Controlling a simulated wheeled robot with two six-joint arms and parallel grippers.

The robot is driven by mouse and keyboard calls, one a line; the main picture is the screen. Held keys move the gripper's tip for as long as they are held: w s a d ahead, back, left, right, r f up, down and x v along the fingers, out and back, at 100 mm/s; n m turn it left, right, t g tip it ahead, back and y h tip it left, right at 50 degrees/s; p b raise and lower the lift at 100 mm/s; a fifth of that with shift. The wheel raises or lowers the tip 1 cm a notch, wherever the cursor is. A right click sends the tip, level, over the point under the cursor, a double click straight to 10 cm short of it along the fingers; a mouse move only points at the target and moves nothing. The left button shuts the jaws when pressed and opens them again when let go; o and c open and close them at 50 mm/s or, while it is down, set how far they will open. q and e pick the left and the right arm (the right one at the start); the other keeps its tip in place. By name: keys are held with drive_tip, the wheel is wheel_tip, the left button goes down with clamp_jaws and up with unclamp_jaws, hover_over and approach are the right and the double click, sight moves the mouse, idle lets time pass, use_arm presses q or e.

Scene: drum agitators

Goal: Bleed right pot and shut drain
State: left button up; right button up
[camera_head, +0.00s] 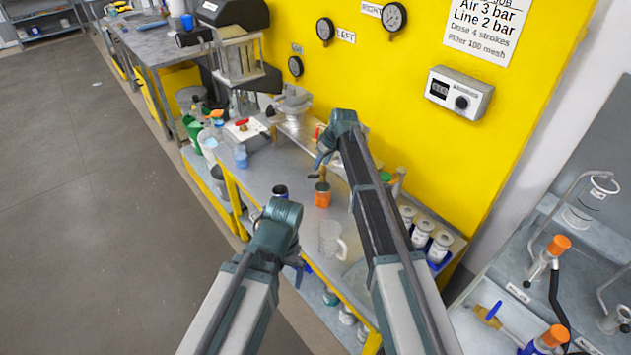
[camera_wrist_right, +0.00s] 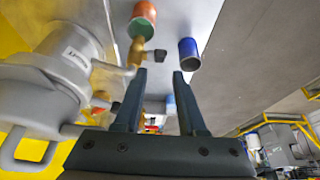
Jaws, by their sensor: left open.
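A grey metal pot (camera_wrist_right: 62,65) with a label too blurred to read fills the left of the right wrist view. A brass drain tap (camera_wrist_right: 138,52) with a dark handle (camera_wrist_right: 155,57) projects from it. An orange cup (camera_head: 322,196) stands below the tap; it also shows in the right wrist view (camera_wrist_right: 143,18). My right gripper (camera_wrist_right: 160,75) is open and empty, with the drain handle just beyond its left finger. In the head view, my right arm hides much of the pot. My left gripper (camera_head: 300,272) is open and empty, low at the bench's front edge.
A dark blue cup (camera_head: 280,191) stands left of the orange cup; it also shows in the right wrist view (camera_wrist_right: 189,54). A clear jug (camera_head: 331,241) stands nearer the front. White jars (camera_head: 421,234) stand at right. Gauges (camera_head: 394,17) hang on the yellow wall.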

sight(315, 175)
drive_tip(key=b+x, duration=0.7)
drive_tip(key=x, duration=0.2)
drive_tip(key=shift+f+b, duration=0.25)
drive_tip(key=shift+b, duration=0.05)
drive_tip(key=shift+r, duration=0.1)
clamp_jaws()
